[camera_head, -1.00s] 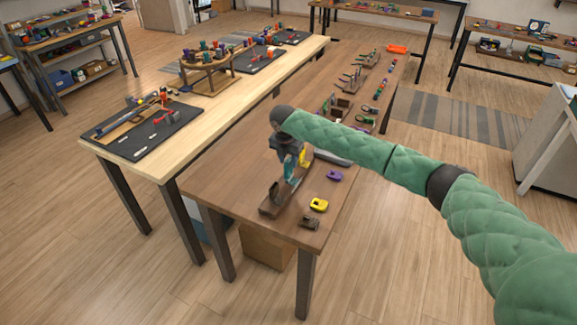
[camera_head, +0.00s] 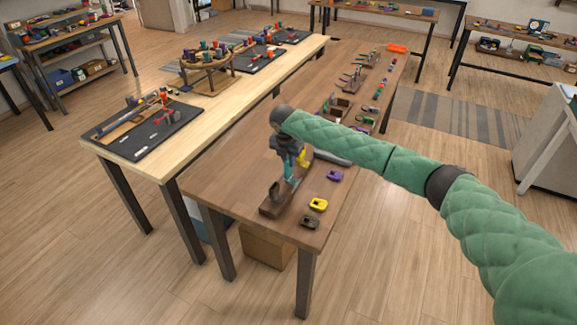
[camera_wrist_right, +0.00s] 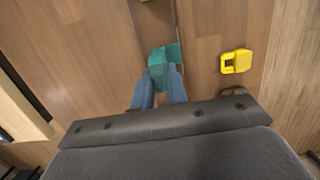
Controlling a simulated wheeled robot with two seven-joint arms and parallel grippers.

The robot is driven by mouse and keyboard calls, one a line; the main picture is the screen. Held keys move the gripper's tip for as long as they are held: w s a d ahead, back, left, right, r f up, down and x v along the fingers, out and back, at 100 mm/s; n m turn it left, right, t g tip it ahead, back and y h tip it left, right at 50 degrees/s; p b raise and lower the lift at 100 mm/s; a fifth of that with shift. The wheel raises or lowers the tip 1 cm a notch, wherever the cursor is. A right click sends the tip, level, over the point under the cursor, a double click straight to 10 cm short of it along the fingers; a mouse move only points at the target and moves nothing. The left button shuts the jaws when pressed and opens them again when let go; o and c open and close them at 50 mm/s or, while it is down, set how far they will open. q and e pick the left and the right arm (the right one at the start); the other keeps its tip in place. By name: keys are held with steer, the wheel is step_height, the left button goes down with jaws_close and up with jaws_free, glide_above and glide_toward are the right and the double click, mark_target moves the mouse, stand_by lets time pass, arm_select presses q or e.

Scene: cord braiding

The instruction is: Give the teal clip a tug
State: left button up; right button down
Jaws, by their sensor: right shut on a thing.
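My right gripper (camera_head: 290,172) is low over the near end of the brown table, above a dark wooden stand (camera_head: 270,211). In the right wrist view its two blue fingers (camera_wrist_right: 160,78) are shut on the teal clip (camera_wrist_right: 164,54), which shows at and just beyond the fingertips. In the head view the clip is small and hard to separate from the fingers. I cannot tell whether the clip touches the stand. My left gripper is out of view.
To the right of the stand lie a purple clip (camera_head: 335,176), a yellow clip (camera_head: 318,205) and a dark brown clip (camera_head: 309,222). Another yellow piece (camera_head: 303,158) is just behind my gripper. Several more stands and small parts line the far table.

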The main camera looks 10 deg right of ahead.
steer(key=shift+r, duration=0.15)
stand_by(0.5)
steer(key=shift+p, duration=0.35)
steer(key=c, duration=1)
jaws_free()
steer(key=shift+s+a+r+p, duration=0.15)
steer(key=shift+s+r+p, duration=0.05)
steer(key=shift+r+p, duration=1.1)
steer(key=shift+s+a+r+p, duration=0.1)
steer(key=shift+s+r+p, duration=0.1)
steer(key=shift+r+p, duration=1.05)
steer(key=shift+r+b, duration=0.25)
steer(key=shift+b, duration=0.05)
